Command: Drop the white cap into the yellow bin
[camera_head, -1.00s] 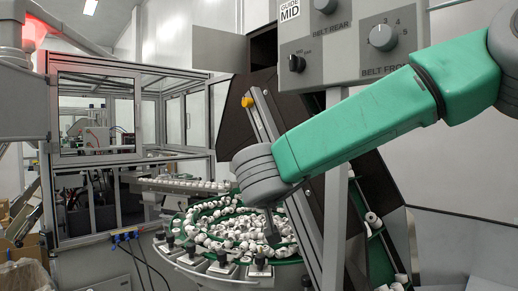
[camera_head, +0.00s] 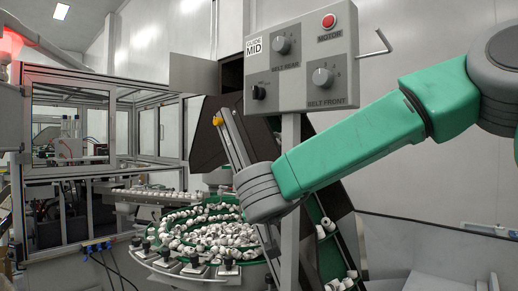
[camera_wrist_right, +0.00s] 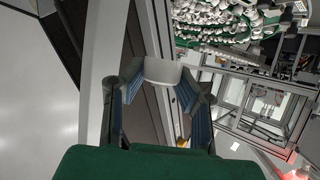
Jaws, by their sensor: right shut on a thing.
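The white cap (camera_wrist_right: 162,72) is held between the two fingertips of my right gripper (camera_wrist_right: 163,82) in the right wrist view. The fingers touch it on both sides, and its pale round side shows. In the head view my green right arm reaches in from the right, and its grey wrist end is in front of the sorting bowl and guide rail. The cap cannot be made out there. My left gripper is in neither view. I cannot make out a yellow bin in either current view.
A green round bowl (camera_head: 213,235) full of white caps stands beyond my right wrist. A control panel (camera_head: 301,62) on a post (camera_head: 290,190) stands close behind my arm. A dark conveyor with loose caps rises beside it. Pale floor shows left in the wrist view.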

